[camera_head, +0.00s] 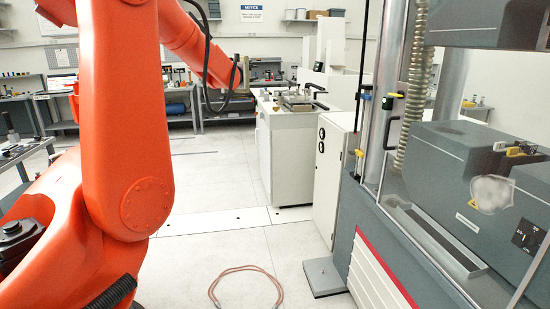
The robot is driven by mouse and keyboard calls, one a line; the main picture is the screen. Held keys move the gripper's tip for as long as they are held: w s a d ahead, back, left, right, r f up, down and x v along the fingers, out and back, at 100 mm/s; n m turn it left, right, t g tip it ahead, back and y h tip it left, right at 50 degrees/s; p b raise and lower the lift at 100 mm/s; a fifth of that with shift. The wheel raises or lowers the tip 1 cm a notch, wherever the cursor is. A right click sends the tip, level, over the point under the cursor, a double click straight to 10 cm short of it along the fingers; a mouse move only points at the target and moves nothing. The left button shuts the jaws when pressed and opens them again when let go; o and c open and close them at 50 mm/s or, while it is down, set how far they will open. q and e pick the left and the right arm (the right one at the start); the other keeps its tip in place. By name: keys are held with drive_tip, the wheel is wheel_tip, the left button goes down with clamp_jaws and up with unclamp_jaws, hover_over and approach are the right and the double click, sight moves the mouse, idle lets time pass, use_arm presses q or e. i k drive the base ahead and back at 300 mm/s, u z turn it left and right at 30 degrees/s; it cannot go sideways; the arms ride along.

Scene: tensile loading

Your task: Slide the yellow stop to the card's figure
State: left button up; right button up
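A tall testing machine (375,240) stands at the right. Several small yellow parts sit on or near its upright rods. One yellow tab (359,153) is low on the thin dark rod. Another yellow piece (395,95) is higher, next to a green and black knob. I cannot tell which of them is the yellow stop. No card with a readable figure shows. Neither of my grippers can be made out in this view.
A large orange robot arm (125,120) fills the left and reaches toward the back. A white cabinet (285,150) with parts on top stands mid-view. A reddish hose loop (246,287) lies on the open floor. Workbenches line the back wall.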

sight(360, 154)
drive_tip(key=u, duration=0.3)
drive_tip(key=i, duration=1.95)
drive_tip(key=z, duration=0.8)
drive_tip(key=i, duration=1.5)
drive_tip(key=z, duration=0.65)
